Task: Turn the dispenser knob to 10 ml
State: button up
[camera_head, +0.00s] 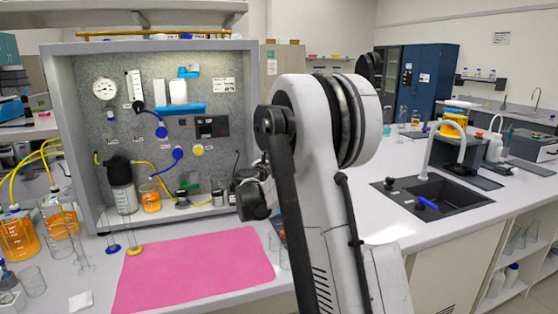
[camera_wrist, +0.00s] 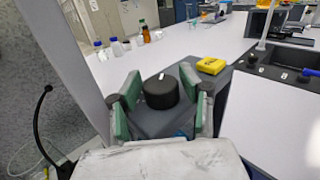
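A round black knob (camera_wrist: 161,92) with a short white mark on its top sits on a dark grey body (camera_wrist: 155,122) in the wrist view. My gripper (camera_wrist: 160,85) has its two green-padded fingers apart, one on each side of the knob. Whether the pads touch the knob is too small to tell. No volume scale or number can be read. In the camera_head view my arm crosses the middle, and the knob is not visible there. Only a dark end part of my arm shows beside the panel's right edge; the fingertips are hidden.
A black sink (camera_head: 432,198) is at right.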

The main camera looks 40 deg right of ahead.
jog(key=shift+o, duration=1.1)
jog(key=v, duration=1.2)
